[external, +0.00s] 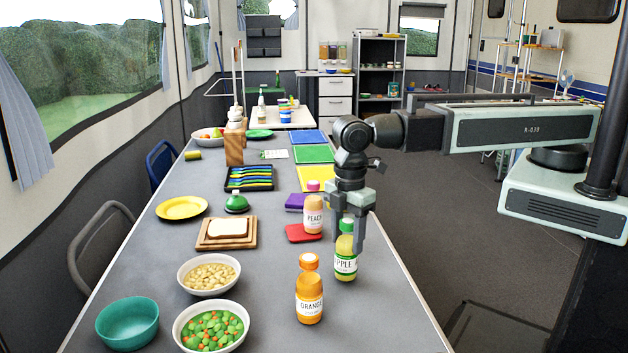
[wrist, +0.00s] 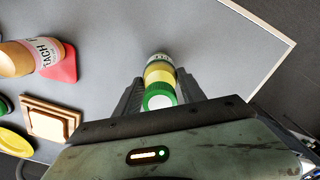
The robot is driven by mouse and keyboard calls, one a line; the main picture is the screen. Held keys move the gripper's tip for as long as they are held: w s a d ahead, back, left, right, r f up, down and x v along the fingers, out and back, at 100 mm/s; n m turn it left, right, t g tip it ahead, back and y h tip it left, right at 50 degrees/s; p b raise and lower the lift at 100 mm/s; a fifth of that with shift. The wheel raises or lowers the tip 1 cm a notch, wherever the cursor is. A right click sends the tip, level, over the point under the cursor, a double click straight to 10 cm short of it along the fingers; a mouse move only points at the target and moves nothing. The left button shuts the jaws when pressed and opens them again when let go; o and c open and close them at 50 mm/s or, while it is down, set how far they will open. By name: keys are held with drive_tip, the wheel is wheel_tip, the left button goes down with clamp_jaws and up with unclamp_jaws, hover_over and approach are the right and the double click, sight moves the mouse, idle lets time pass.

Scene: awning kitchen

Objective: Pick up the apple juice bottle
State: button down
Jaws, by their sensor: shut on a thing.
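The apple juice bottle (external: 345,262) has a green cap, yellow juice and a label reading "APPLE". It stands upright near the right edge of the table in the external view. My gripper (external: 348,236) points down over it and is shut on it, with fingers on both sides of its upper part. In the wrist view the bottle (wrist: 159,82) is between the two fingers (wrist: 160,96), green cap toward the camera. I cannot tell whether its base touches the table.
An orange juice bottle (external: 309,291) stands in front and a peach juice bottle (external: 313,214) behind to the left. A red cloth (external: 301,234), a bread board (external: 226,243) and bowls (external: 208,274) lie to the left. The table's right edge is close by.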

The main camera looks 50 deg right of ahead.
wheel_tip(320, 180, up, 10)
drive_tip(key=p, duration=0.8)
drive_tip(key=shift+f+p, duration=0.2)
drive_tip(key=shift+p, duration=0.2)
drive_tip(key=shift+f, duration=0.15)
